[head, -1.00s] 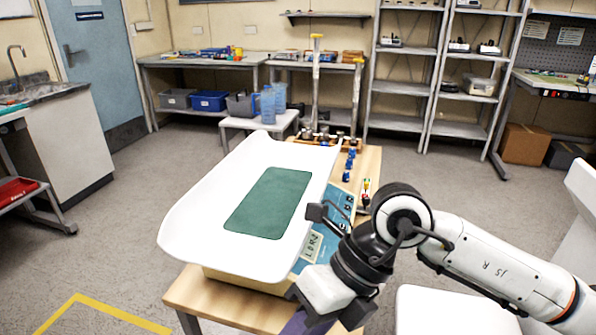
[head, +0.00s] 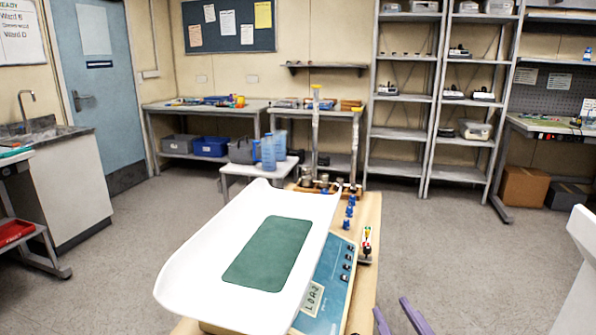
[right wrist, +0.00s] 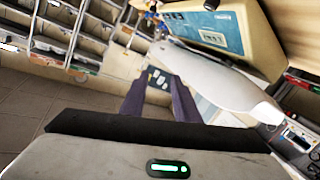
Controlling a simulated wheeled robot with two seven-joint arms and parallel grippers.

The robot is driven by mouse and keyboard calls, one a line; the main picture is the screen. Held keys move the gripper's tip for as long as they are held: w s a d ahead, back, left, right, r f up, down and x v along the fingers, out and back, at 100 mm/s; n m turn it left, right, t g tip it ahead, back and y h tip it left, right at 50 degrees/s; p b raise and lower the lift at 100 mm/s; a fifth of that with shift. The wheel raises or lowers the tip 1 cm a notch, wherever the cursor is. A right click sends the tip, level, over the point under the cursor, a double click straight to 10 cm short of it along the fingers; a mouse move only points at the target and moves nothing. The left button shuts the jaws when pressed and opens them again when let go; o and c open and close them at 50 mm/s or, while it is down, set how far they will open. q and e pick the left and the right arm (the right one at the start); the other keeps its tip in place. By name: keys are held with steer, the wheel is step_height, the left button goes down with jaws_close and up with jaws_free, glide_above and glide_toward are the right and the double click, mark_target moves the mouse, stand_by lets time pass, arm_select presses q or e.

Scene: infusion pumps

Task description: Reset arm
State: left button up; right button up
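My right gripper (head: 400,318) shows at the bottom edge of the head view as two purple fingers standing apart, with nothing between them. In the right wrist view its purple fingers (right wrist: 158,100) are also apart and empty. It is to the right of the weighing scale and clear of it. The scale has a white curved pan (head: 200,270) with a green mat (head: 268,254) and a blue front panel (head: 325,290) with knobs and a label. My left gripper is not in view.
The scale stands on a wooden table (head: 366,262) with several blue-topped pieces and a small red-and-yellow item (head: 366,243) near its right edge. A white surface (head: 580,270) is at the far right. Blue jugs (head: 268,152) stand on a low white table behind. Open floor lies right of the wooden table.

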steer(key=s+d+f+m+g+h, duration=0.1)
steer(key=s+d+f+g, duration=0.2)
steer(key=s+f, duration=0.3)
steer(key=s+d+f+m+g+h, duration=0.15)
steer(key=s+f+g, duration=0.25)
steer(key=f, duration=0.4)
steer(key=s+d+f+g+y, duration=0.15)
steer(key=s+f+g, duration=0.6)
steer(key=s, duration=0.75)
steer(key=w+a+f+t+y, duration=0.1)
steer(key=w+a+f+t, duration=0.1)
steer(key=f, duration=0.3)
steer(key=w+a+f+t+y, duration=0.1)
steer(key=w+a+f+t, duration=0.2)
steer(key=f, duration=0.3)
steer(key=shift+w+a+f+t, duration=0.2)
steer(key=shift+a+t, duration=0.3)
steer(key=shift+t, duration=0.25)
